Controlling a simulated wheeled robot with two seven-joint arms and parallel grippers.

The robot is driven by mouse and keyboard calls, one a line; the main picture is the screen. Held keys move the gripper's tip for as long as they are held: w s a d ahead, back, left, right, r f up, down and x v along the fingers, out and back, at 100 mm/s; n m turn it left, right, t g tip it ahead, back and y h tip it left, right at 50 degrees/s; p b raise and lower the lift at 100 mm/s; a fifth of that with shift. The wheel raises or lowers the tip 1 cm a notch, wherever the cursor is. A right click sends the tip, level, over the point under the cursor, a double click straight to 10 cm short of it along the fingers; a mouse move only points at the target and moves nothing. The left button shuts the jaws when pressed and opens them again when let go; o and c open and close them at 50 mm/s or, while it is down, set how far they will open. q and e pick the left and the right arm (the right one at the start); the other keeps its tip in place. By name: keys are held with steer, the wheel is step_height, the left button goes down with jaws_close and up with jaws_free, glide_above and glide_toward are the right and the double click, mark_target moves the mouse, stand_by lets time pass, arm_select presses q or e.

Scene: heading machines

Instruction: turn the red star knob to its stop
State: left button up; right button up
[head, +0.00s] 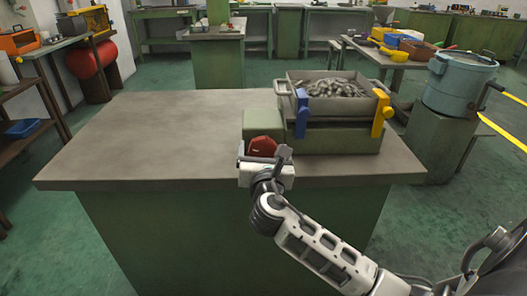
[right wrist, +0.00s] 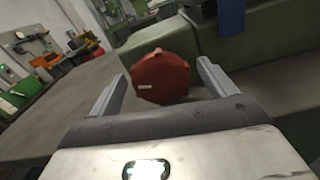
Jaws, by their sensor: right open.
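The red star knob (head: 262,146) sits on the front of the green machine (head: 335,139) on the workbench. In the head view my right gripper (head: 264,160) is in front of it and hides its lower part. In the right wrist view the knob (right wrist: 161,77) shows as a red disc with a lobed rim and a small pale mark. The open fingers of my right gripper (right wrist: 162,88) stand on either side of it, with gaps between them and the knob. I cannot tell how deep the knob lies between the fingers. My left gripper is not in view.
The bench top (head: 150,140) is clear to the left. A blue-grey drum (head: 460,84) stands at the right.

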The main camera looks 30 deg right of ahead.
steer(key=c, duration=1)
steer(key=shift+m, duration=0.3)
steer(key=shift+m, duration=0.8)
steer(key=shift+s+f+m, duration=0.1)
steer(key=shift+f+m, duration=0.05)
steer(key=shift+m, duration=2.25)
